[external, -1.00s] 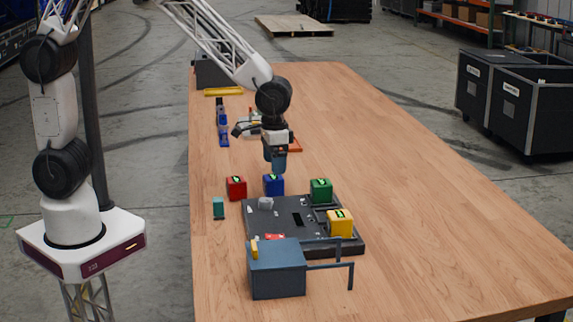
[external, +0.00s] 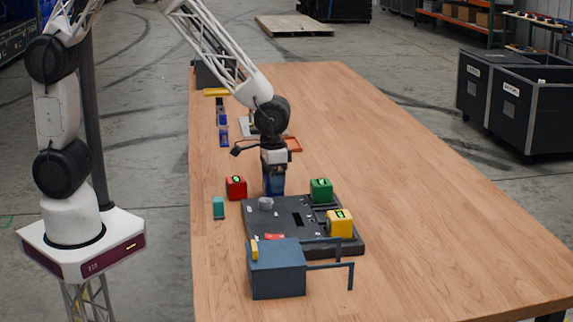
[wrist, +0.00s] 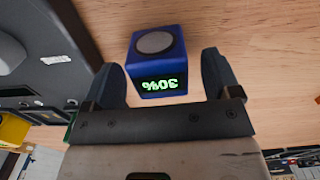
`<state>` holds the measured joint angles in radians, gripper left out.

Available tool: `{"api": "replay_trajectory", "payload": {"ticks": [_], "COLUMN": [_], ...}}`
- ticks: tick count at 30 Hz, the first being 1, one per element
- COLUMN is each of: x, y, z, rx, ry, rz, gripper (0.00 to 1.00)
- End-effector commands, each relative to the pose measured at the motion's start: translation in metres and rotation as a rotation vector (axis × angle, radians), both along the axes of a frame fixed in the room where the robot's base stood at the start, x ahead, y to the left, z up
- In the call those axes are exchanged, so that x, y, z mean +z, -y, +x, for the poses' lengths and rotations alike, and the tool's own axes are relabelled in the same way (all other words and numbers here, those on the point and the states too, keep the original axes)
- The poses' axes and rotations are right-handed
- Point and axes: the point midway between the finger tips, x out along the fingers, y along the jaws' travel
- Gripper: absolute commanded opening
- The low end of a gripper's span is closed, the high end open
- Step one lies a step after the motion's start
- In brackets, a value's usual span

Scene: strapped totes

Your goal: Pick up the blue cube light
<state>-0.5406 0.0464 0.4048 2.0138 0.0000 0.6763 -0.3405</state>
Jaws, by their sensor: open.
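The blue cube light (wrist: 157,62) stands on the table in the wrist view, with a round grey disc on its top and a green "30%" display on the side facing me. My gripper (wrist: 160,78) is open, with one dark finger to the left of the cube and one to the right. The cube sits between and slightly beyond the fingertips, and gaps show on both sides. In the external view my gripper (external: 274,185) points down over the cube's place and hides most of the cube.
A red cube (external: 236,188) stands left of my gripper. A green cube (external: 320,190) and a yellow cube (external: 340,222) are to the right, by the dark board (external: 300,238). A blue-grey box (external: 277,275) stands in front. The table's right side is clear.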

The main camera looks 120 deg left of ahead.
Motion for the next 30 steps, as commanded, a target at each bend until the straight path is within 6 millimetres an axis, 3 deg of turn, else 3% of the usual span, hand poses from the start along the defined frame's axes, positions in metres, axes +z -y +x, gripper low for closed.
{"api": "replay_trajectory", "payload": {"ticks": [6, 23, 30], "x": [-0.016, -0.017, -0.017], "y": [0.0, 0.0, 0.0], "z": [0.0, 0.0, 0.0], "rx": [0.0, 0.0, 0.0], "ry": [0.0, 0.0, 0.0], "rz": [0.0, 0.0, 0.0], "gripper": [0.83, 0.83, 0.48]}}
